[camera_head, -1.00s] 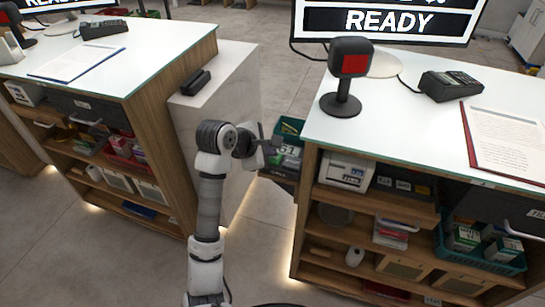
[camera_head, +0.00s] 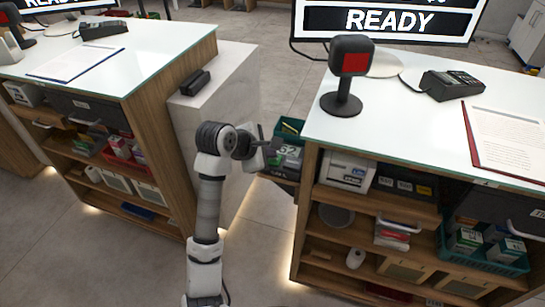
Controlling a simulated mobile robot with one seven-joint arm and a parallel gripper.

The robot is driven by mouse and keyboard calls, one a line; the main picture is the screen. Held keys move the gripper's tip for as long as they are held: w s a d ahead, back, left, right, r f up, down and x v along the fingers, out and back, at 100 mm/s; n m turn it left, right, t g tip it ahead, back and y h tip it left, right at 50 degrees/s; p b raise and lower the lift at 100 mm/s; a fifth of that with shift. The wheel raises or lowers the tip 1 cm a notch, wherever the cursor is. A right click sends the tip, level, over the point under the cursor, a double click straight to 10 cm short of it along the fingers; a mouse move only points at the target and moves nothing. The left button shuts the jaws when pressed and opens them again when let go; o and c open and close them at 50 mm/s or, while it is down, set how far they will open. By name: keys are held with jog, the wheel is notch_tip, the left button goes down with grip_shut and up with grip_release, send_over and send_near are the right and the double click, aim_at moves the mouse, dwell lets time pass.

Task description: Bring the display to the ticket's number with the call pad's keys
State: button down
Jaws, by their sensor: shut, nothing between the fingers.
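A small grey display (camera_head: 289,158), beside the right counter's left end, reads what looks like 52. A dark part below it (camera_head: 283,176) may be the call pad; its keys cannot be made out. My gripper (camera_head: 275,144) is shut and empty, just left of and slightly above the display's digits. Whether it touches anything there cannot be told. My gripper and wrist partly cover this spot. No number ticket can be made out.
The right counter (camera_head: 400,140) bears a scanner with a red face (camera_head: 354,64), a card terminal (camera_head: 451,84) and a clipboard (camera_head: 507,143). A monitor (camera_head: 388,21) reads READY. A pale block (camera_head: 240,85) stands left of my gripper, against the left counter (camera_head: 130,65).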

jog(key=shift+r, duration=0.9)
jog(key=shift+r+p, duration=1.1)
jog(key=shift+r, duration=1.4)
